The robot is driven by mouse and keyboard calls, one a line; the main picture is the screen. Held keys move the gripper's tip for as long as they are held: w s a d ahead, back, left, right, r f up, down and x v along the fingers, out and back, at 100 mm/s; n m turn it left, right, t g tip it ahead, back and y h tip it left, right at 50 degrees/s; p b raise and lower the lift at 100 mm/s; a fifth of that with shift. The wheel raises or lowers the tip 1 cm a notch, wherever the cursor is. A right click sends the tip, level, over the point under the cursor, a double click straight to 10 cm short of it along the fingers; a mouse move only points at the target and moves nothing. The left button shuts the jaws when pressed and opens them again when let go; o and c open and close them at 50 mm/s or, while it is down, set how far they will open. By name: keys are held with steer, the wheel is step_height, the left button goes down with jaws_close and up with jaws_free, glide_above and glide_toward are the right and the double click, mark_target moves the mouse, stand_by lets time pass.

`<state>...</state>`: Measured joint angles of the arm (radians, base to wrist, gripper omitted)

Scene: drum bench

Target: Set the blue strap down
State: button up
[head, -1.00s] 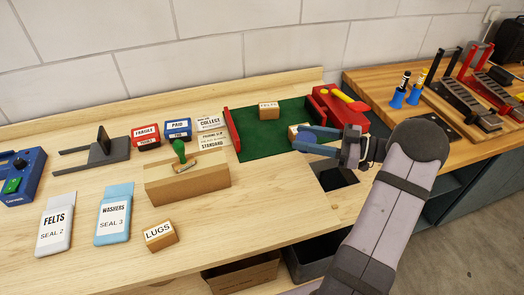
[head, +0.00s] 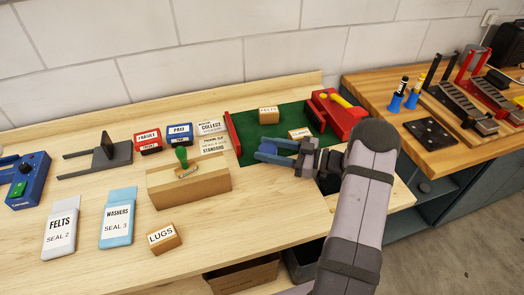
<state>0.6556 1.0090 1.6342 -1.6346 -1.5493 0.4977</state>
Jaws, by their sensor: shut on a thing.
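My gripper (head: 264,151) is over the front left part of the green mat (head: 250,119), with its fingers pointing left. It is shut on a small bright blue thing, which I take to be the blue strap (head: 268,147). Only a little of the strap shows between the blue-grey fingers. Its full shape is hidden, and I cannot tell whether it touches the mat.
On the mat are a FELTS block (head: 268,115) and a CLAMPS block (head: 299,133); a red fixture (head: 343,112) stands at its right. Bare bench (head: 240,220) lies in front.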

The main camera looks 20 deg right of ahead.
steer(key=shift+w+a+f+p, duration=0.3)
steer(key=shift+w+a+f, duration=0.3)
steer(key=shift+a+f, duration=0.25)
steer(key=shift+f, duration=0.15)
steer(key=shift+f, duration=0.1)
steer(key=o, duration=1.1)
steer(key=shift+c, duration=0.2)
